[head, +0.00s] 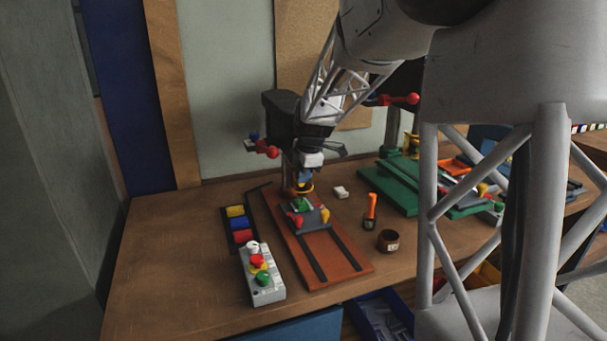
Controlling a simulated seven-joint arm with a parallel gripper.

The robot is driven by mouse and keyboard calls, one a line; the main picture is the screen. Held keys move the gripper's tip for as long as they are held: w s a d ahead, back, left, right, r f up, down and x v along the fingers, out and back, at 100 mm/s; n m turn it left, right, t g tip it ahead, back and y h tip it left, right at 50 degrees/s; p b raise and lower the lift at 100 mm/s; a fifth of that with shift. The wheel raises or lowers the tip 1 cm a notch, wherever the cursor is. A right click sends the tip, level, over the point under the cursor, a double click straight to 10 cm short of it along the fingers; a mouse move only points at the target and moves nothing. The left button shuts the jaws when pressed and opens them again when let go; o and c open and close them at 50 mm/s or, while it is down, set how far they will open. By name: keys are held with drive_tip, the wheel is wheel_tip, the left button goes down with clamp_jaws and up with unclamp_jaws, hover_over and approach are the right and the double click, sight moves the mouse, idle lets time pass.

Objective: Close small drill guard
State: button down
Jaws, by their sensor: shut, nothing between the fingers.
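The small drill (281,112) has a dark head and stands at the back of the wooden bench, with red-tipped handles at its left. Its red-orange base (340,268) runs toward the front. A grey vise with red and yellow parts (308,219) sits on the base. My gripper (304,184) is shut and empty, pointing down right at the drill's front, above the vise. A yellow part shows by the fingertips. The guard cannot be told apart clearly here; my gripper and arm hide part of the drill front. I cannot tell whether the fingers touch it.
A control box (262,276) with coloured buttons stands left of the base, near a tray of coloured blocks (238,226). An orange-handled tool (371,209), a brown cup (388,241) and a white block (341,192) lie right. A green machine (390,180) stands farther right. The bench's front left is clear.

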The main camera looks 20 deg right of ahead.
drive_tip(key=s+x, duration=0.1)
drive_tip(key=x, duration=0.6)
drive_tip(key=shift+s+d, duration=0.25)
drive_tip(key=shift+s, duration=0.05)
drive_tip(key=shift+f, duration=0.25)
drive_tip(key=shift+r, duration=0.1)
drive_tip(key=v, duration=1.4)
drive_tip(key=shift+r, duration=0.4)
drive_tip(key=shift+w, duration=0.15)
drive_tip(key=s+a+m, duration=0.4)
drive_tip(key=s+m, duration=0.1)
drive_tip(key=s, duration=0.5)
drive_tip(key=s+a+m, duration=0.4)
drive_tip(key=s+a, duration=0.1)
drive_tip(key=s, duration=0.6)
drive_tip(key=s+a+f+m, duration=0.1)
drive_tip(key=s+f+m, duration=0.1)
drive_tip(key=s, duration=0.4)
drive_tip(key=s+a+f+m, duration=0.1)
drive_tip(key=s+f+m, duration=0.1)
drive_tip(key=s+m, duration=0.2)
drive_tip(key=s+a+f+m+h, duration=0.1)
drive_tip(key=s+f+m, duration=0.1)
drive_tip(key=s, duration=0.6)
drive_tip(key=shift+a+f+m, duration=0.15)
drive_tip(key=shift+a+m, duration=0.05)
drive_tip(key=shift+m, duration=0.4)
